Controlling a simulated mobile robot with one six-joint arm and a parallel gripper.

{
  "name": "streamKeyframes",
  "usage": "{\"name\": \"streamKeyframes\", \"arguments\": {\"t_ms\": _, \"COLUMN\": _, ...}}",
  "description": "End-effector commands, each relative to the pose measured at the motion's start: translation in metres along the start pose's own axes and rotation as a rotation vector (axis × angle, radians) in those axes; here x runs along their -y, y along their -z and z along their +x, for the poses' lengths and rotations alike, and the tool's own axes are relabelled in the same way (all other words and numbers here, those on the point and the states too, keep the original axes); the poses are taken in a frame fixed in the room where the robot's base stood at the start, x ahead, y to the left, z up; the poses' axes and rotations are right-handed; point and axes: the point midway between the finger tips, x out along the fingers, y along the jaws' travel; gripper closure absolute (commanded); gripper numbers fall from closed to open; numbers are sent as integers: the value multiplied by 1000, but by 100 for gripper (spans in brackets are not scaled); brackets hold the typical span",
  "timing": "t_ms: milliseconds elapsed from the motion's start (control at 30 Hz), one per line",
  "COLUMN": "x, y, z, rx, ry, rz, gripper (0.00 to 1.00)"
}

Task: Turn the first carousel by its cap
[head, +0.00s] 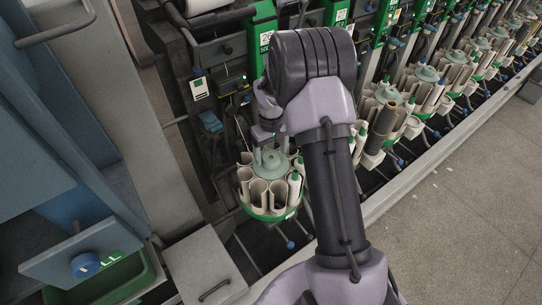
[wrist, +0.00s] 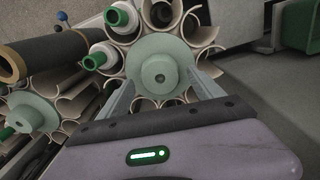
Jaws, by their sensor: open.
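The first carousel (head: 258,198) is the nearest one in the head view, a ring of cream tubes on a green base. Its pale green round cap (head: 270,164) sits at the centre, and the cap also shows in the wrist view (wrist: 161,77) with a dark centre hole. My gripper (wrist: 162,88) is open, with one finger on each side of the cap. I cannot tell whether the fingers touch it. Green-tipped bobbins (wrist: 118,18) stand in some tubes of this carousel; other tubes look empty.
More carousels (head: 384,95) stand in a row to the upper right along the machine. A dark tube (wrist: 42,54) lies at the left in the wrist view. A grey box (head: 205,265) and a green bin (head: 105,283) are at lower left.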

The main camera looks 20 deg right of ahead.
Motion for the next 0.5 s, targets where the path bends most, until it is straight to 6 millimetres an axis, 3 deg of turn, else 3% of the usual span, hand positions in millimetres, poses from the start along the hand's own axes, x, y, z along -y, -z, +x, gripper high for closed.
{"name": "streamKeyframes", "arguments": {"t_ms": 100, "x": 0, "y": 1, "z": -47, "rx": -5, "ry": -1, "rz": 0, "gripper": 24}}
{"name": "streamKeyframes", "arguments": {"t_ms": 300, "x": 0, "y": 1, "z": -110, "rx": -3, "ry": -1, "rz": 0, "gripper": 24}}
{"name": "streamKeyframes", "arguments": {"t_ms": 500, "x": 0, "y": 0, "z": -142, "rx": -1, "ry": 1, "rz": 0, "gripper": 24}}
